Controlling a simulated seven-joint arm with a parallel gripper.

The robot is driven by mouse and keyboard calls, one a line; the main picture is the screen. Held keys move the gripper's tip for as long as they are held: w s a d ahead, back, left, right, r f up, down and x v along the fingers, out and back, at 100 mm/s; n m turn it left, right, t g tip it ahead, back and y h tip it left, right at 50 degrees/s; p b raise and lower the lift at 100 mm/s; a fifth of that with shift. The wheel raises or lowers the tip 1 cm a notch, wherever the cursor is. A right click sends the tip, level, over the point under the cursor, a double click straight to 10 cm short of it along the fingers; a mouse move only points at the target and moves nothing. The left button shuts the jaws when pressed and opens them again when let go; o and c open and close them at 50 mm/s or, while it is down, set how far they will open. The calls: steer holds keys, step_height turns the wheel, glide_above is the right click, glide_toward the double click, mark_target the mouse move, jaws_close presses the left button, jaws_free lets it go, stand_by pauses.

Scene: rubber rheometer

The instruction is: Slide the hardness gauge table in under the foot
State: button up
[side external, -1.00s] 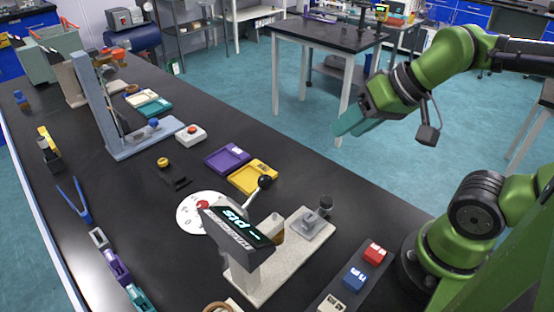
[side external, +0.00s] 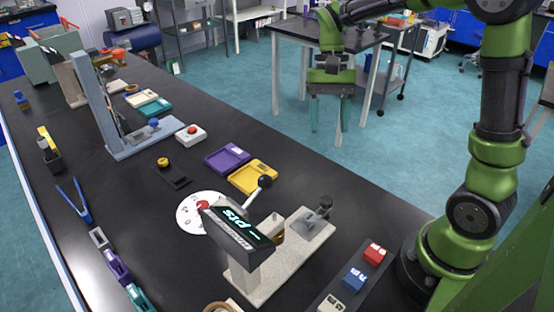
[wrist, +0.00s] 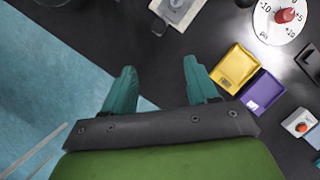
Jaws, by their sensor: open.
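In the wrist view the table (wrist: 178,8) shows at the top edge, partly cut off. The foot is hidden behind the head. My gripper (side external: 330,115) is open and empty, pointing down beyond the bench's right edge, well above and apart from the table. Its teal fingers also show in the wrist view (wrist: 158,70).
A yellow tray (side external: 254,177) and purple tray (side external: 227,158) lie behind the gauge, near a round white dial (side external: 190,222). A strip with red and blue blocks (side external: 354,278) lies at front right. A tall blue-grey stand (side external: 95,100) rises at left.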

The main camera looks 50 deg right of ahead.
glide_toward(326, 199)
steer(key=x, duration=0.8)
steer(key=shift+s+f, duration=0.1)
steer(key=shift+f, duration=0.15)
jaws_close()
